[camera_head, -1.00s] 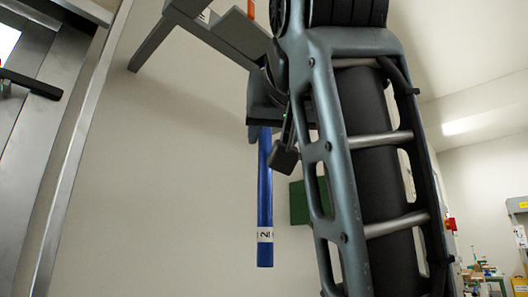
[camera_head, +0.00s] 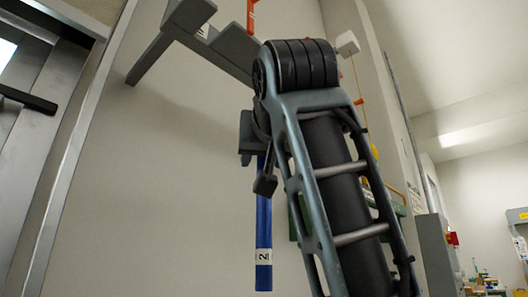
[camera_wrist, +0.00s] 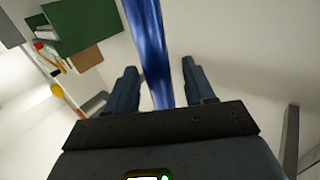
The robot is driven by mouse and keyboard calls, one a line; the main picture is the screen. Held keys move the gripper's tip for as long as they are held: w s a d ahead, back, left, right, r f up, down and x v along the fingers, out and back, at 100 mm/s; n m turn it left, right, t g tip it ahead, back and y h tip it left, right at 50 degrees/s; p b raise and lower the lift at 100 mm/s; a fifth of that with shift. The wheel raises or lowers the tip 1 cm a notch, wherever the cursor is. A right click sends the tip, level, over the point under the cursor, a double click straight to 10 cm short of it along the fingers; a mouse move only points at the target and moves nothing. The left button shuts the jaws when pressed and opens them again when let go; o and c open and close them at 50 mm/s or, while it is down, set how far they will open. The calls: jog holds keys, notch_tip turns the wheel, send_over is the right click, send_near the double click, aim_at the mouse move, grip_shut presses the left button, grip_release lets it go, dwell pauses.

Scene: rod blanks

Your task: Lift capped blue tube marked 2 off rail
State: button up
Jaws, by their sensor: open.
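The blue tube (camera_head: 264,215) hangs upright, with a white label marked 2 near its lower end. Its upper end and cap are hidden behind my gripper and arm in the head view. In the wrist view the tube (camera_wrist: 150,50) passes between the two fingers of my gripper (camera_wrist: 160,78), with a gap on each side. My gripper (camera_head: 262,160) is open around the tube. The grey rail (camera_head: 222,48) slopes down from the upper left and runs behind my arm; where the tube meets it is hidden.
An orange piece (camera_head: 251,15) stands at the rail. A white block (camera_head: 347,43) shows right of my arm. A green object (camera_wrist: 82,22) is on the left in the wrist view. A metal-framed door (camera_head: 35,150) is at the left; the wall between is bare.

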jog(key=shift+c, duration=0.4)
jog(key=c, duration=0.9)
grip_shut()
jog(key=shift+s+r, duration=0.1)
